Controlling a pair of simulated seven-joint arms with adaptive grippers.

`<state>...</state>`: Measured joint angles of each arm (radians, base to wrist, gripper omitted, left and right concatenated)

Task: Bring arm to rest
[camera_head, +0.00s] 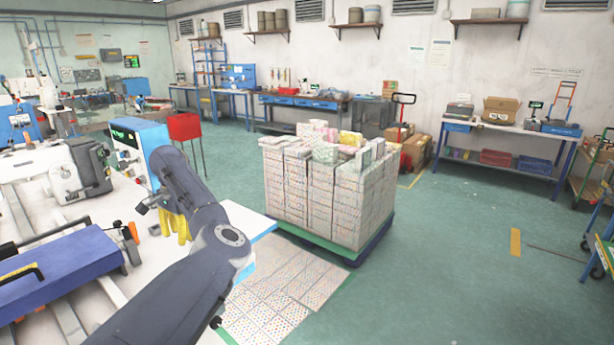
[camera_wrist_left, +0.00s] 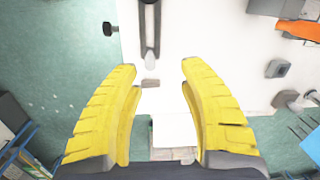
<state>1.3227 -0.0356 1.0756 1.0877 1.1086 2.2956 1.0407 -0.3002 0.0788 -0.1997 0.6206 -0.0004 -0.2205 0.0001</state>
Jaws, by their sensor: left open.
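My left arm comes in from the bottom of the head view and reaches over the right end of the white worktable (camera_head: 120,208). Its left gripper (camera_head: 176,229) has yellow fingers, partly hidden behind my dark arm links. In the left wrist view the two yellow fingers of this gripper (camera_wrist_left: 160,72) stand wide apart, with nothing held between them. Below them lies the white tabletop (camera_wrist_left: 205,45), with a small brownish piece (camera_wrist_left: 150,83) between the fingertips. My right arm and gripper do not show.
A grey machine (camera_head: 75,172) and a blue-and-white control box (camera_head: 140,150) stand on the worktable close to my arm. A long blue block (camera_head: 62,270) lies nearer. A loaded pallet (camera_head: 325,195) stands right of the table. Green floor (camera_head: 440,260) is clear farther right.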

